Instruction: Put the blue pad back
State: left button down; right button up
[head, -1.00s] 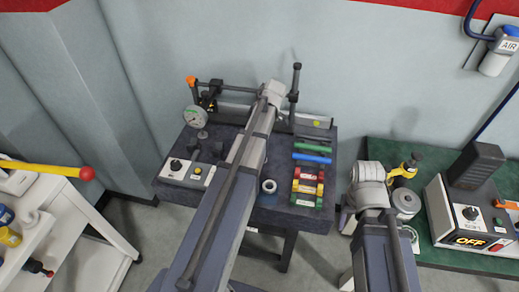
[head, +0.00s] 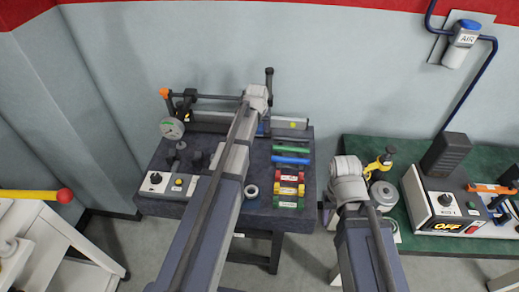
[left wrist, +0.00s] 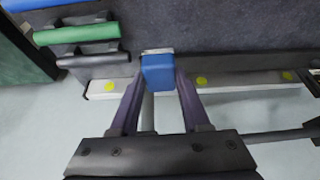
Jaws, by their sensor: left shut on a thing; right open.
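The blue pad (left wrist: 158,72) is upright between the two fingers of my left gripper (left wrist: 160,85) in the left wrist view. The gripper is shut on it, and a pale edge shows at its top. The pad is in front of a pale grey rail (left wrist: 235,80) with yellow dots; I cannot tell whether they touch. In the head view a small bit of blue shows below my left wrist at the rail (head: 291,123); my arm hides the rest. My right arm is folded at the right in the head view, and its gripper is hidden.
Coloured bars, including a green one (head: 291,149) and a blue one (head: 290,160), lie at the bench's right side. A dial gauge (head: 172,128) and a control box (head: 167,184) stand at its left. A tape ring (head: 251,191) lies near the front. A green bench (head: 440,240) is at right.

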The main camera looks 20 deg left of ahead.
pick_arm(q)
jog(key=shift+w+d, duration=0.1)
notch_tip(320, 180, down, 6)
jog(key=b, duration=0.6)
jog(key=shift+f, duration=0.15)
jog(key=shift+f+b, duration=0.1)
jog(key=shift+b, duration=0.2)
notch_tip(320, 180, down, 4)
jog(key=b, duration=0.3)
jog(key=shift+r, duration=0.25)
jog(key=shift+f+b, duration=0.2)
jog(key=shift+b, duration=0.25)
jog(key=shift+c, duration=1.9)
grip_release()
jog(key=shift+r, duration=0.2)
